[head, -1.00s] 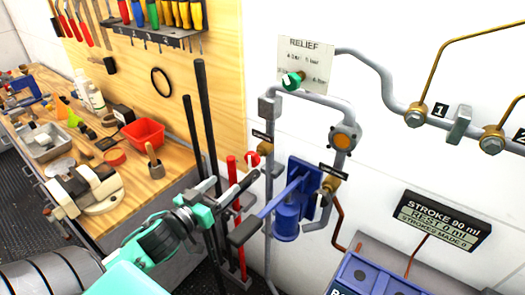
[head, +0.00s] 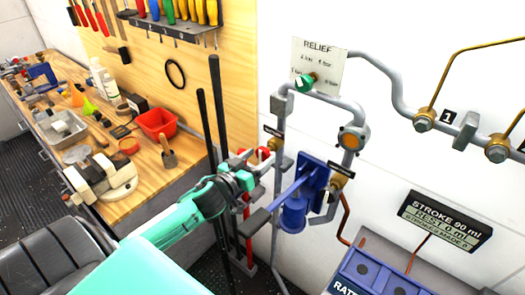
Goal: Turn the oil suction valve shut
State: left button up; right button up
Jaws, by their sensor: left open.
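A red valve handle (head: 262,153) sits at a brass valve body (head: 276,144) on the left grey pipe, under a small dark label (head: 273,131) too small to read. My left gripper (head: 257,163) is open, its fingers right at the red handle and overlapping it in the picture. I cannot tell whether they touch it. A second brass valve (head: 338,181) with its own small label sits on the right pipe; I cannot read which is oil suction. My right gripper is not in view.
A blue hand pump (head: 293,217) with a lever (head: 254,222) sticks out just below my left gripper. Black bars (head: 219,110) stand behind my arm. A green relief knob (head: 306,82) is above. The workbench (head: 190,150) is at left.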

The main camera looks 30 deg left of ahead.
pick_arm(q)
jog(key=shift+w+d+p, duration=0.15)
jog(key=shift+w+p, duration=0.15)
jog(key=shift+w, duration=1)
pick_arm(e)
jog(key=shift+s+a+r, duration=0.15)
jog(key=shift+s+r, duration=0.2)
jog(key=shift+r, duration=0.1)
pick_arm(q)
jog(key=c, duration=1)
